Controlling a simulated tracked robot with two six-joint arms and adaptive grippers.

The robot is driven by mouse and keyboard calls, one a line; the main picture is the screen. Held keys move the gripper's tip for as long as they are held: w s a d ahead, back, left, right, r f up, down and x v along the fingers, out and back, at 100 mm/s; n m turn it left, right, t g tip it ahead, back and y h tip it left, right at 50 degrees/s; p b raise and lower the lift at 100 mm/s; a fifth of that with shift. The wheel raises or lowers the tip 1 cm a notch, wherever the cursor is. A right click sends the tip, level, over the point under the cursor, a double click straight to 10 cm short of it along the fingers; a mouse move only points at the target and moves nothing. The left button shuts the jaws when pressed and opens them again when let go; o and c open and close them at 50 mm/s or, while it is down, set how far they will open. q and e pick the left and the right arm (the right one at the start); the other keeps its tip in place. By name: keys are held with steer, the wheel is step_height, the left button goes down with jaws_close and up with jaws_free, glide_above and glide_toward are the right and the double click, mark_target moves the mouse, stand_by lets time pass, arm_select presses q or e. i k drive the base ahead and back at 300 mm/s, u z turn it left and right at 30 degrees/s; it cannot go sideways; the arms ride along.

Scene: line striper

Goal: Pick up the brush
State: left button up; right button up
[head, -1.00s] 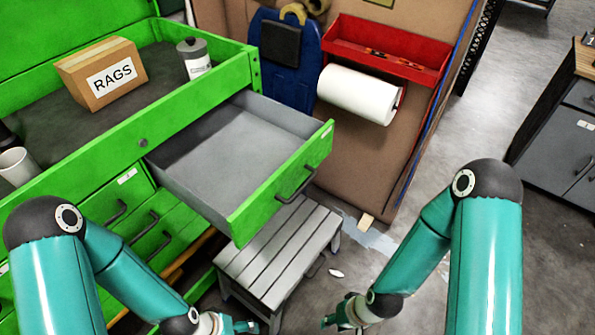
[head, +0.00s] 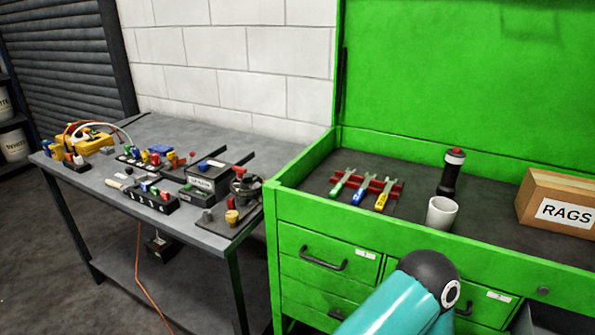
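I cannot make out a brush for certain. A small pale handle-like piece (head: 117,185) lies at the front edge of the grey workbench (head: 205,150), by a dark block with coloured knobs (head: 152,197); it is too small to tell what it is. Neither gripper is in the head view. Only a teal link and dark joint of my own arm show at the bottom, in front of the green tool chest (head: 300,180).
On the chest top are a red rack (head: 367,187) with several coloured-handled tools, a dark flashlight-like cylinder (head: 451,174), a white cup (head: 441,213) and a RAGS box (head: 560,203). The workbench holds cluttered small parts. An orange cord (head: 145,275) hangs from it. Floor at left is clear.

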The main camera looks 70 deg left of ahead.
mark_target(121, 188)
steer(key=z, duration=0.6)
steer(key=i, duration=0.2)
steer(key=u, duration=2.95)
steer(key=i, duration=0.15)
steer(key=u, duration=1.05)
steer(key=k, duration=0.9)
steer(key=u, duration=0.2)
steer(key=i, duration=0.9)
steer(key=z, duration=0.25)
steer(key=k, duration=0.3)
steer(key=u, duration=0.05)
